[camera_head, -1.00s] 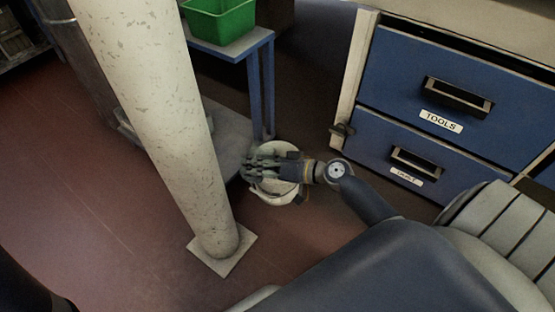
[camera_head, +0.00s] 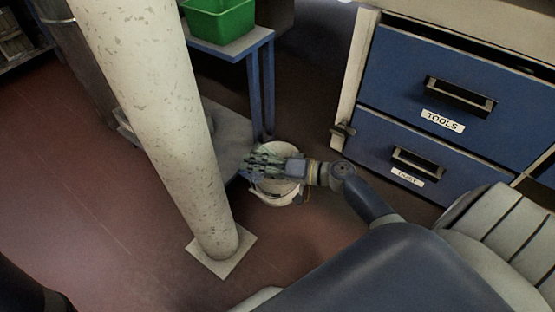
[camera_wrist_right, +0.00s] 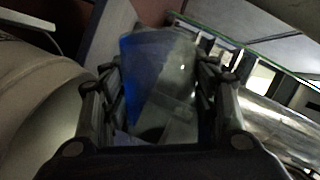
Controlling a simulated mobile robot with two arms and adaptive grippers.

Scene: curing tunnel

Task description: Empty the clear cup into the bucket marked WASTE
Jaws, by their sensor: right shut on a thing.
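The clear cup (camera_wrist_right: 160,80) is between the fingers of my right gripper (camera_wrist_right: 165,95) in the right wrist view. It is see-through, with a blue patch showing through its left side. I cannot tell whether anything is in it. In the head view my right gripper (camera_head: 262,164) is over a white bucket (camera_head: 275,192) on the floor and hides part of it. The cup cannot be made out there. No WASTE marking can be read on the bucket. My left gripper is not in view.
A thick pale column (camera_head: 165,120) on a square foot stands left of the bucket. A blue-legged table (camera_head: 253,42) with a green bin (camera_head: 220,20) is behind. A blue drawer cabinet (camera_head: 450,75) is at right. Red-brown floor (camera_head: 80,200) is clear at left.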

